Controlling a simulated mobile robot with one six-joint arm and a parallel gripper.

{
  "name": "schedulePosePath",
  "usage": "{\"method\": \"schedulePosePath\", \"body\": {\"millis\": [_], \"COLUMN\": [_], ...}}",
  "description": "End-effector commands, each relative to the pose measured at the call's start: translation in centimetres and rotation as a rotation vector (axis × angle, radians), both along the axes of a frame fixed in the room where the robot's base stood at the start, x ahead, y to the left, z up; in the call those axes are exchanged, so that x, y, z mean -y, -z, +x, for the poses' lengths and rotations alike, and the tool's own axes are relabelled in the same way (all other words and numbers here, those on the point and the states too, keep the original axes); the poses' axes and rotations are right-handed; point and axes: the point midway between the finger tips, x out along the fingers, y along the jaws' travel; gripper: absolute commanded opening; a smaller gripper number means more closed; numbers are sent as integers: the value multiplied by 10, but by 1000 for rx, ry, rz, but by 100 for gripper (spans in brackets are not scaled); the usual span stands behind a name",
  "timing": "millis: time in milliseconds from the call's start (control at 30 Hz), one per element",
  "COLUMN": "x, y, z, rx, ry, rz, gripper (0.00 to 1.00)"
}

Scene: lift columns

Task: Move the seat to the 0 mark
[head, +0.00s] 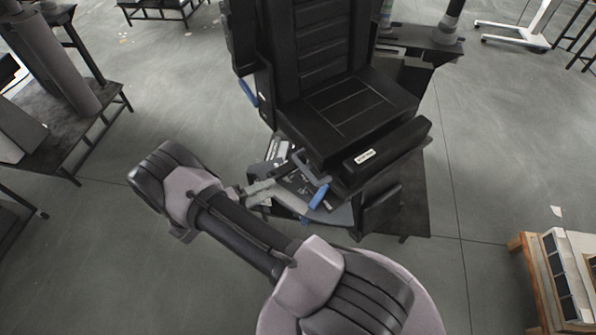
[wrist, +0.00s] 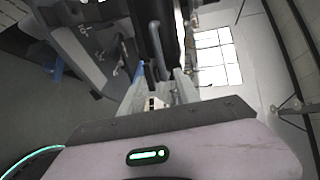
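The black seat (head: 362,103) with its tall ribbed backrest (head: 322,40) stands in the middle of the head view. A lever with a grey arm and blue grip (head: 318,196) sticks out under its front edge. Another blue handle (head: 248,92) is on the left side. My gripper (head: 272,184) is low at the seat's front left, just left of the lever. In the wrist view its fingers (wrist: 160,92) are apart, with a grey bent bar (wrist: 154,48) beyond and between them; whether they touch it I cannot tell. No 0 mark is readable.
A dark platform (head: 412,190) lies under the seat. A dark bench (head: 85,105) stands at the left, and a wooden crate (head: 540,285) with panels at the lower right. The grey floor is open on both sides of the seat.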

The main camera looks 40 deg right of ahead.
Motion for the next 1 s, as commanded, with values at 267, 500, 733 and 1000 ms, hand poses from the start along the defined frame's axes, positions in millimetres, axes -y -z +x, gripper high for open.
{"method": "schedulePosePath", "body": {"millis": [267,500,733,1000], "x": [80,135,155,155], "y": [19,30,33,32], "z": [-8,-12,-13,-12], "rx": [0,1,2,3], "ry": [8,6,5,4], "rz": [2,3,4,4], "gripper": [39,39,39,35]}}
